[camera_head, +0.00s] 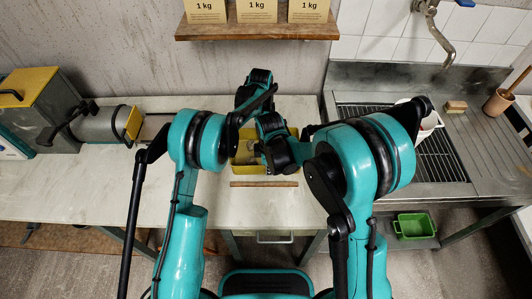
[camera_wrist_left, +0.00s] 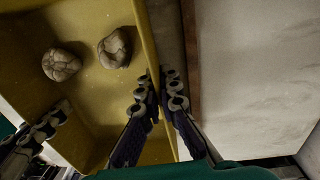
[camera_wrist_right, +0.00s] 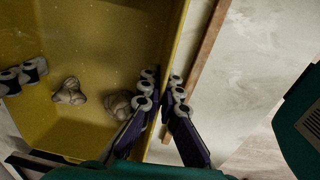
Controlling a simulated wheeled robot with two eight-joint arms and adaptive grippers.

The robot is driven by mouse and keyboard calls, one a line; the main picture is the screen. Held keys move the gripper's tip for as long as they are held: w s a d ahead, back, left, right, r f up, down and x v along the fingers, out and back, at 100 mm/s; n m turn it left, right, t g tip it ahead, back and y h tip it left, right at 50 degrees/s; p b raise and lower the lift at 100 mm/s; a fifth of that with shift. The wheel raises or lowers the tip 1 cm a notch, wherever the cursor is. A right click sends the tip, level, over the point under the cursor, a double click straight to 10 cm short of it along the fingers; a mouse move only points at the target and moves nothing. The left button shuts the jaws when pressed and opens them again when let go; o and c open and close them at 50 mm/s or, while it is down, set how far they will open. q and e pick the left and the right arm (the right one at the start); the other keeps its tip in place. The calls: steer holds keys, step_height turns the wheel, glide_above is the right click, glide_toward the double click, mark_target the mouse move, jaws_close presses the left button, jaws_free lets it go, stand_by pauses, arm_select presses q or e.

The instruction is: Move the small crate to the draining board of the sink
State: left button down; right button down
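The small crate (camera_head: 248,169) is yellow and stands on the worktop, partly hidden by my arms. Rounded clay-like lumps lie in it, seen in the left wrist view (camera_wrist_left: 115,47) and the right wrist view (camera_wrist_right: 118,105). My left gripper (camera_wrist_left: 162,88) has its fingers on both sides of one crate wall, closed on it. My right gripper (camera_wrist_right: 163,90) is closed on the opposite wall in the same way. In the head view my arms hide the fingertips. The sink's ribbed metal draining board (camera_head: 437,160) is at the right, partly covered by my right arm.
A wooden strip (camera_head: 264,184) lies on the worktop just in front of the crate. A white container (camera_head: 428,122) stands on the draining board. A sponge-like block (camera_head: 456,107) and a brown pot (camera_head: 497,102) stand farther right. A green crate (camera_head: 413,226) is below. A shelf (camera_head: 257,31) hangs above.

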steer(key=shift+r, duration=0.1)
stand_by(0.3)
